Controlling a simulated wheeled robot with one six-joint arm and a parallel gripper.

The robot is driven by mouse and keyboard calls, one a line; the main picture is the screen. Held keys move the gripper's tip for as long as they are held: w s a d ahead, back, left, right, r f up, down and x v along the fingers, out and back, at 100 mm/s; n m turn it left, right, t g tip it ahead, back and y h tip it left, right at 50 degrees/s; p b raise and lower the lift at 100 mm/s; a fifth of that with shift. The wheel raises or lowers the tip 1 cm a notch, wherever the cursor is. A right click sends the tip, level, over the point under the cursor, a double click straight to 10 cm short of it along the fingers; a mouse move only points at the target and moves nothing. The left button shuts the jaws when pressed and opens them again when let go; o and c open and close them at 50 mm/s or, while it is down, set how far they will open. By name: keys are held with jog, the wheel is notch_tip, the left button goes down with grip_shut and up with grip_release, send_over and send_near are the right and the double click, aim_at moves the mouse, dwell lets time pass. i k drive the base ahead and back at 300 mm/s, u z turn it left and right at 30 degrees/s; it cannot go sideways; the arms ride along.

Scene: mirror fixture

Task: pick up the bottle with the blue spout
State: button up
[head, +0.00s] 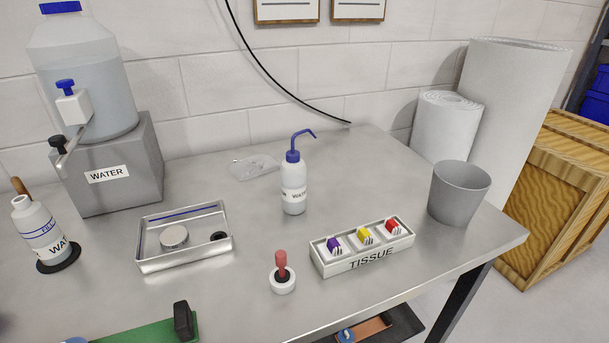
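The bottle with the blue spout (293,187) stands upright on the grey metal table (345,170), near the middle of the head view. It is white with a blue cap, a thin bent blue spout pointing right, and a label reading "WATER" in part. Nothing touches it. My gripper is not in view.
A tissue box (362,262) is to the bottle's front right, a small red-handled item (282,275) in front. A metal tray (184,262) is at left, a clear crumpled piece (255,166) behind left. A grey bin (458,193) stands right. Bare table surrounds the bottle.

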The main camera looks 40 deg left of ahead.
aim_at(293, 170)
jog(key=u, duration=0.45)
jog(key=i, duration=1.05)
jog(key=u, duration=0.2)
